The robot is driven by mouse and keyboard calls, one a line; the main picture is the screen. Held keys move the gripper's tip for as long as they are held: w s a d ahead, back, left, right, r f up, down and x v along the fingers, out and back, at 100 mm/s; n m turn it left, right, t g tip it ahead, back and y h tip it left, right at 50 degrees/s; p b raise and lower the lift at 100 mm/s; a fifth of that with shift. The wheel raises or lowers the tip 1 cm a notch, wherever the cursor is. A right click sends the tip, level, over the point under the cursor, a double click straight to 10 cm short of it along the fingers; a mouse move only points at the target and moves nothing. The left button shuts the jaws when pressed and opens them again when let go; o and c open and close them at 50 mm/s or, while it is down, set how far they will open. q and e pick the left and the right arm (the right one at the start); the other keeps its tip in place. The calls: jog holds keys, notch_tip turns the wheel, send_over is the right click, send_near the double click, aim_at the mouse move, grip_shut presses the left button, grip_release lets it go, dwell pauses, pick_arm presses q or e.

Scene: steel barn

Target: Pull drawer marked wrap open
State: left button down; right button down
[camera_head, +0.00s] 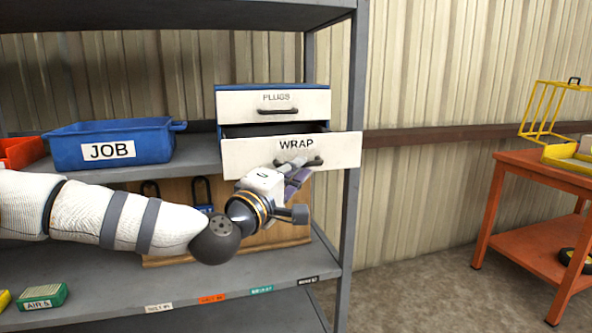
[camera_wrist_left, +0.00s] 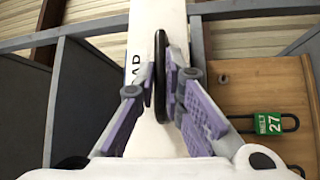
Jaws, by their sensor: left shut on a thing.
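The drawer marked WRAP (camera_head: 262,158) is the lower drawer of a small blue cabinet (camera_head: 222,104) on the shelf. It stands pulled out, with a dark gap showing above its white front. The drawer marked PLUGS (camera_head: 290,98) above it is closed. My left gripper (camera_head: 304,170) is at the WRAP drawer's handle. In the left wrist view, my left gripper's purple-padded fingers (camera_wrist_left: 168,95) are on either side of the dark handle (camera_wrist_left: 160,60) and shut on it. The drawer's white front (camera_wrist_left: 140,55) also shows there. My right gripper is in neither view.
A blue bin marked JOB (camera_head: 62,148) stands left on the same shelf. A wooden board (camera_head: 180,197) with padlocks is below the drawer, and a green-tagged padlock (camera_wrist_left: 270,124) shows in the wrist view. An orange cart (camera_head: 508,165) stands right, with open floor between.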

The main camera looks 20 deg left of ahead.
pick_arm(q)
jog(key=c, duration=1.7)
grip_release()
jog(key=v, duration=1.2)
